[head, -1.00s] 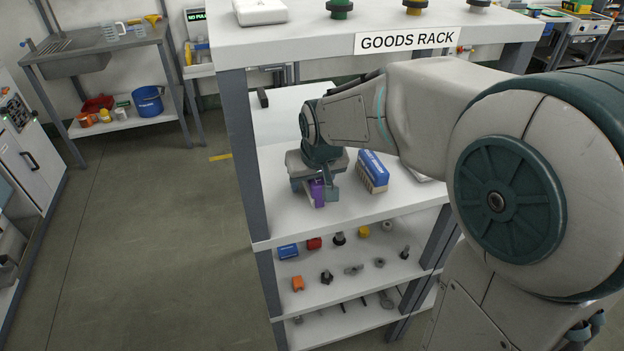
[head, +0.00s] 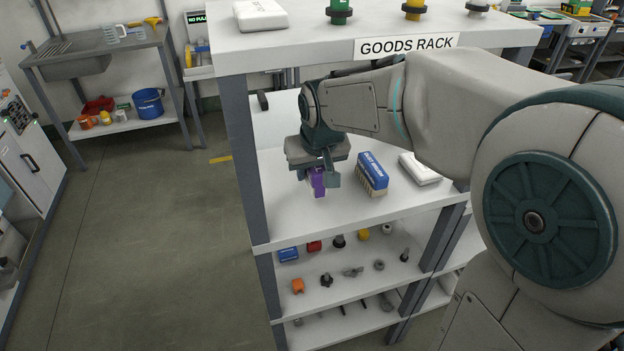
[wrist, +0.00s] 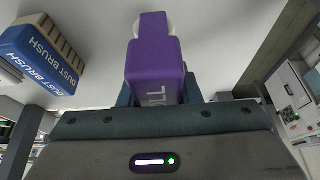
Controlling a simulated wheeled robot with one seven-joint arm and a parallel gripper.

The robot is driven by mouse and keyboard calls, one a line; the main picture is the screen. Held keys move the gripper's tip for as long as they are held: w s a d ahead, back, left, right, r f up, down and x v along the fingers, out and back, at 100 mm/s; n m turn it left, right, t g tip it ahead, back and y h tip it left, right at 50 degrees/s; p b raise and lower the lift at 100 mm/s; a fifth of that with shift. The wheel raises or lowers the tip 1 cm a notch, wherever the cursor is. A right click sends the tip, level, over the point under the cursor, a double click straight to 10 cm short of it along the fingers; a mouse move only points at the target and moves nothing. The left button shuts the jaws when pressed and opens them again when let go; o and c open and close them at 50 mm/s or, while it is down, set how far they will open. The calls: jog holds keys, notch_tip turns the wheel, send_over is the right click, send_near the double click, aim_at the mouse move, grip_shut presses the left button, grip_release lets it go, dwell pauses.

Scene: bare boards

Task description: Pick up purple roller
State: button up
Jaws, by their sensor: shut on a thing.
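The purple roller (head: 318,182) is between the fingers of my gripper (head: 320,179), over the white shelf of the goods rack. In the wrist view the purple roller (wrist: 155,55) fills the top middle, with a pale round part at its far end and white lettering on its near face. My gripper is shut on it, and the fingers are mostly hidden behind the roller in the wrist view. In the head view the roller appears raised above the shelf surface (head: 300,218), though the gap is small.
A blue and beige dust brush (head: 372,174) stands on the shelf just right of my gripper, also in the wrist view (wrist: 40,58). A white box (head: 419,168) lies farther right. A rack post (head: 247,160) stands left, and the top board (head: 300,45) is overhead.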

jog(key=s+d+b, duration=0.1)
jog(key=s+d, duration=0.1)
jog(key=s, duration=0.6)
jog(key=s+d+b, duration=0.1)
jog(key=s+d, duration=0.2)
jog(key=s, duration=0.6)
jog(key=shift+s, duration=0.15)
jog(key=o, duration=0.5)
jog(key=c, duration=0.4)
jog(key=shift+o, duration=0.2)
